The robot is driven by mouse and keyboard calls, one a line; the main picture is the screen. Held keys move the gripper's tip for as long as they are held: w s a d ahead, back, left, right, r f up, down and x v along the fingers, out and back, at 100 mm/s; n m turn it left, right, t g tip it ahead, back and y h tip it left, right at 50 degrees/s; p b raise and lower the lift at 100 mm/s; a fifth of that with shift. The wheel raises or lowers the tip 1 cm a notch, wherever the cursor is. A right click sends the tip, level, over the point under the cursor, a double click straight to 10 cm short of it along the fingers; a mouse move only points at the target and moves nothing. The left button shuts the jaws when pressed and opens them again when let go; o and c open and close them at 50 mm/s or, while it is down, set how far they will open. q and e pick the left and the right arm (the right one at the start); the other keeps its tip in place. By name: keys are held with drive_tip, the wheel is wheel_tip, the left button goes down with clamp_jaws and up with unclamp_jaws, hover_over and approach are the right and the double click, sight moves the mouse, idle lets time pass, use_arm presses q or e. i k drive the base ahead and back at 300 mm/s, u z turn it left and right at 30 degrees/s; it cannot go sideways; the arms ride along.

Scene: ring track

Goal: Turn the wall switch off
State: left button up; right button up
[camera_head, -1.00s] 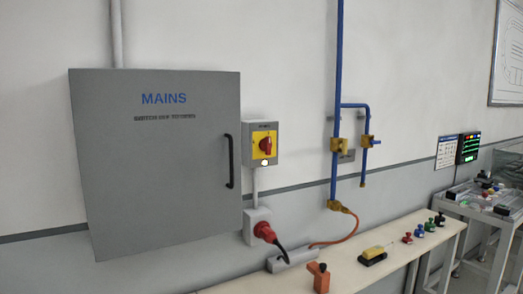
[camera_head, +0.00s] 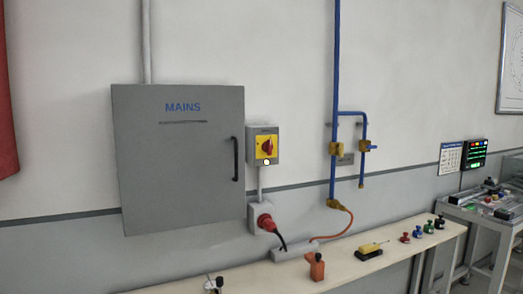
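The wall switch (camera_head: 264,146) is a grey box with a yellow plate and a red rotary knob. It is on the wall just right of the grey MAINS cabinet (camera_head: 180,160). The red knob stands roughly upright, and a small pale round spot shows below it. A conduit runs from the switch down to a socket box with a red plug (camera_head: 266,225). Neither of my grippers shows in the head view.
A pale bench (camera_head: 390,262) runs along the wall below. On it are an orange item (camera_head: 316,266), a yellow-and-black tool (camera_head: 370,251) and several small coloured pieces. Blue pipes (camera_head: 334,100) with brass valves are right of the switch. A trolley (camera_head: 490,215) stands far right.

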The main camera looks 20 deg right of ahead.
sight(267, 146)
drive_tip(key=z, duration=0.15)
drive_tip(key=i, duration=0.85)
drive_tip(key=u, duration=0.05)
